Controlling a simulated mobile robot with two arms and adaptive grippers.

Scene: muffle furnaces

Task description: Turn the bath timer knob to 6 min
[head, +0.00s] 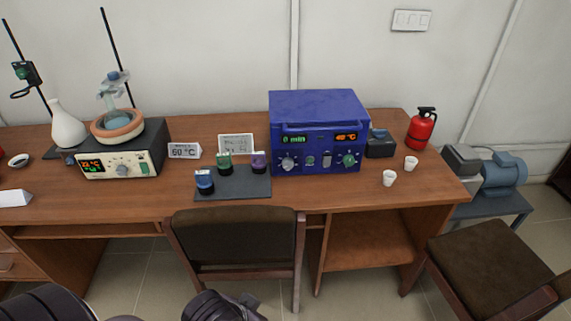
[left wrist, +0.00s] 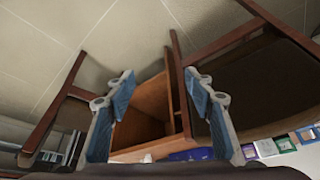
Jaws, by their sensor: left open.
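The blue bath (head: 318,132) stands on the wooden desk in the head view. Its green display (head: 294,139) at the left of the front reads 0 min. A pale round knob (head: 288,163) sits below that display. An orange display (head: 346,136) at the right reads about 40 °C, above a green-centred knob (head: 349,160). My left gripper (left wrist: 160,85) is open and empty in the left wrist view, with blue finger pads. It is well away from the bath, whose blue body shows only as a sliver at that view's lower edge. My right gripper is not in view.
A dark mat (head: 234,185) with several coloured-lidded jars lies left of the bath. A heating device (head: 122,155) stands farther left. Two white cups (head: 389,178) and a red extinguisher (head: 422,128) are on the right. Chairs (head: 235,240) stand before the desk.

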